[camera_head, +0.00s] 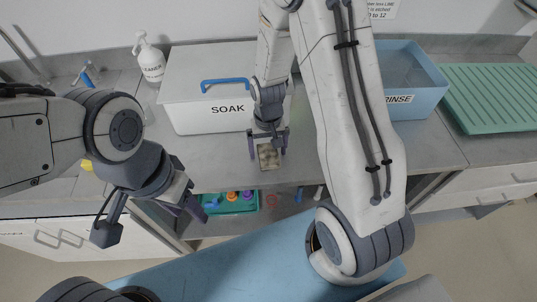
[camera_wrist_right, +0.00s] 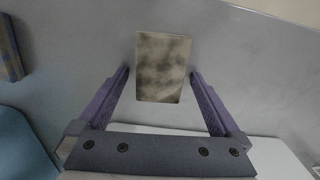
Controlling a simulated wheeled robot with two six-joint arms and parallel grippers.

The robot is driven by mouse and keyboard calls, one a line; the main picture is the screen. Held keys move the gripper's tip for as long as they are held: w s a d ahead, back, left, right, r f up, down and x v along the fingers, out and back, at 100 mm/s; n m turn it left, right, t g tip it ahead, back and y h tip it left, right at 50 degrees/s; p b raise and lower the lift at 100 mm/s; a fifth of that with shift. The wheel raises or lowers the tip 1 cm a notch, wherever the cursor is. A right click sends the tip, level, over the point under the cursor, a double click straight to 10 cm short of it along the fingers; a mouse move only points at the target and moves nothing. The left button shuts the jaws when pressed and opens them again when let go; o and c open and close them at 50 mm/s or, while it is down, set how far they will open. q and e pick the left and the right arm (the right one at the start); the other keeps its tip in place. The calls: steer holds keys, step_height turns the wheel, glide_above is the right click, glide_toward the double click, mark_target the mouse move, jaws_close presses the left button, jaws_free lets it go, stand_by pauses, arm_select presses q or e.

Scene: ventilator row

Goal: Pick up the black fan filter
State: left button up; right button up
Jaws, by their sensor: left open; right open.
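A flat rectangular piece, beige with dark grey blotches (camera_head: 269,156), lies on the grey counter in front of the SOAK box. It may be the fan filter, but it does not look plainly black. My right gripper (camera_head: 268,148) is over it, pointing down and open. In the right wrist view the blotched piece (camera_wrist_right: 162,68) lies between and beyond the open fingertips (camera_wrist_right: 160,75), with a gap on each side. My left gripper (camera_head: 187,203) is open and empty, low at the left near the counter's front edge.
The white SOAK box (camera_head: 190,105) with a blue handle stands behind my right gripper. A blue RINSE basin (camera_head: 415,75) and green drying rack (camera_head: 490,95) are at the right. A cleaner bottle (camera_head: 150,62) stands at the left. A green tray (camera_head: 232,204) sits below the counter edge.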

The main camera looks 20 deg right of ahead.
steer(key=c, duration=1.3)
steer(key=shift+r, duration=0.1)
